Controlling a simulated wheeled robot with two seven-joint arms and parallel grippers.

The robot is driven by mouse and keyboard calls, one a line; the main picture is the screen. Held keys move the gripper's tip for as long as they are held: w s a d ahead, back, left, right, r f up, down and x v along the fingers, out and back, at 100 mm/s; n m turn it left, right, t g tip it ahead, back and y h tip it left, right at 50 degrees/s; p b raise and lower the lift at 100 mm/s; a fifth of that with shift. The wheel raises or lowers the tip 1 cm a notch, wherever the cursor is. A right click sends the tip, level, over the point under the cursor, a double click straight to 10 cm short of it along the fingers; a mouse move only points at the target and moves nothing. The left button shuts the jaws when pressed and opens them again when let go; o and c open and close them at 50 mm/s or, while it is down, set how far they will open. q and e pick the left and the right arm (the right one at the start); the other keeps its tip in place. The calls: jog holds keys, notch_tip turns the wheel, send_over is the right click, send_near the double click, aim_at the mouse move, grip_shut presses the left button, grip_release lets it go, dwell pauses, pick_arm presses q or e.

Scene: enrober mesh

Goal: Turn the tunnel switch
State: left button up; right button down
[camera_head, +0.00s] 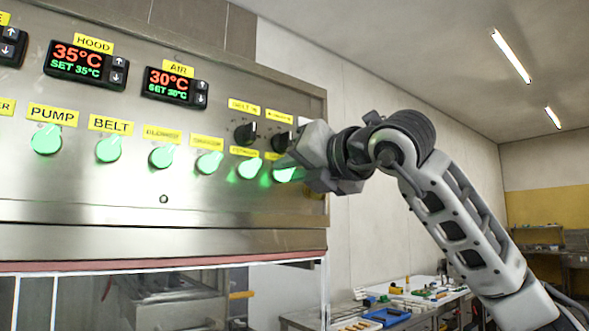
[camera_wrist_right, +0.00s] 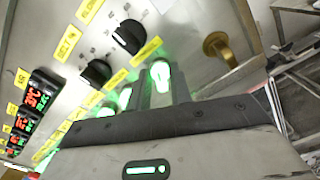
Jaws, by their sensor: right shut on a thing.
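A row of green-lit round switches runs along the steel panel in the head view. The rightmost green switch (camera_head: 284,174) is at my right gripper (camera_head: 280,165); its label is partly hidden and I cannot read which one is the tunnel switch. In the right wrist view this glowing green switch (camera_wrist_right: 160,74) sits between the two fingertips of my right gripper (camera_wrist_right: 161,84), which is shut on it. Another green switch (camera_head: 249,168) is just left of it. My left gripper is not in view.
Two black knobs (camera_head: 245,133) sit above the right-hand switches. Labelled green PUMP (camera_head: 46,140) and BELT (camera_head: 108,149) switches and the HOOD display (camera_head: 86,65) are further left. A brass-coloured fitting (camera_wrist_right: 218,46) is near the panel edge. A workbench with a blue tray (camera_head: 388,317) stands behind.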

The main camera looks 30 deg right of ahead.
jog(key=n, duration=0.5)
jog(key=n+p, duration=0.1)
jog(key=n, duration=0.5)
jog(key=shift+a+n, duration=0.2)
jog(key=shift+n, duration=0.1)
dwell(0.5)
jog(key=c, duration=1.5)
grip_release()
